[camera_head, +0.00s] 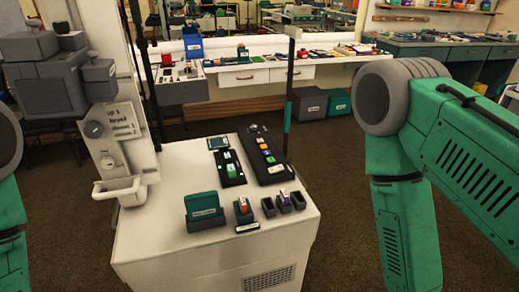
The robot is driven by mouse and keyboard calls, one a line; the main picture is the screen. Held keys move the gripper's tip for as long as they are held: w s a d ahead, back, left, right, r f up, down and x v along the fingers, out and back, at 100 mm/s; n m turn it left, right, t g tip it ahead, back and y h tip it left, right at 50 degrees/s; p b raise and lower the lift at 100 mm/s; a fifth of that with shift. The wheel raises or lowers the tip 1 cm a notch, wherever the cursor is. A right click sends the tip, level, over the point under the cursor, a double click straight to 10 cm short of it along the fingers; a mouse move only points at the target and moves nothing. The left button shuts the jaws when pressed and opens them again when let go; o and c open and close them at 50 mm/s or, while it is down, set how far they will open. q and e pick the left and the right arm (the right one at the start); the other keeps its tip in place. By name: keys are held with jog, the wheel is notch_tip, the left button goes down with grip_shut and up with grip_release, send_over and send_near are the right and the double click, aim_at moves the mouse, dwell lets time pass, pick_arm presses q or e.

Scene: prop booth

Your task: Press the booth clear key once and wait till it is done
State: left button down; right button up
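A white booth cabinet (165,230) stands in front of me. On its top lies a long black panel (272,173) with several small coloured keys in a row. To its left is a smaller black panel (233,180) with a lit green key (231,170). The labels are too small to read, so I cannot tell which key is the clear key. No key looks touched. My green arms enter at the left and right edges, but neither gripper shows in the view.
A teal box (205,216), a small dark holder with an orange top (243,208) and several dark cups (284,201) stand on the cabinet's front. A grey and white machine (118,140) rises at its left. A thin post (288,105) stands behind. Carpet lies around.

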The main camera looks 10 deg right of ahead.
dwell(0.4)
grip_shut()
